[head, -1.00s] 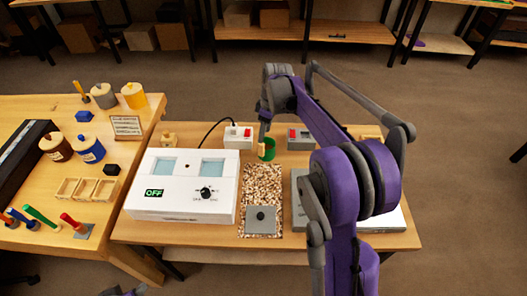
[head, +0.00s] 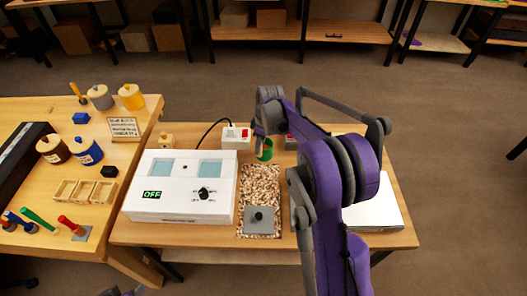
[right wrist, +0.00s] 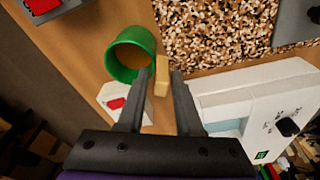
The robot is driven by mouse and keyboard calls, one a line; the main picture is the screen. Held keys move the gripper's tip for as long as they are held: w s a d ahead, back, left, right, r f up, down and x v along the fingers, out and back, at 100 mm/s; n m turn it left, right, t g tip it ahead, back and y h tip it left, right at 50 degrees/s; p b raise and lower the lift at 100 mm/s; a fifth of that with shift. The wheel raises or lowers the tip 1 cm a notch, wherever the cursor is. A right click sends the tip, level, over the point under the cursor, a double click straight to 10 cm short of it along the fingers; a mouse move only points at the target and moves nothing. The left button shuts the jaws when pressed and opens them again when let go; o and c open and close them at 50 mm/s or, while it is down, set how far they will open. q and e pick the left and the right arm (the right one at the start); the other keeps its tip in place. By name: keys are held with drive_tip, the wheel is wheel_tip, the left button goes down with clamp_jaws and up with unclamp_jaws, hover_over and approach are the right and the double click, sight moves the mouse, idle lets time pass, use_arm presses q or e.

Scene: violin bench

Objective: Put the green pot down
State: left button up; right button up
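The green pot (head: 265,151) stands at the back of the bench, between two small boxes with red switches. In the right wrist view the pot (right wrist: 130,55) shows its open mouth and brown inside, with a short pale wooden handle (right wrist: 162,76) on its side. My right gripper (right wrist: 164,68) is open, with one finger on each side of the handle and a visible gap beside it. In the head view the right gripper (head: 259,146) is at the pot, its fingertips small and partly hidden. Only a sliver of my left arm shows at the bottom edge; its gripper is out of view.
A white unit (head: 180,205) with an OFF display stands left of a speckled strip (head: 259,178) bearing a grey plate (head: 259,222). Switch boxes (head: 236,137) flank the pot. A side table (head: 110,160) with jars and tools is at the left.

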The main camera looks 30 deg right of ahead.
clamp_jaws()
idle(1.1)
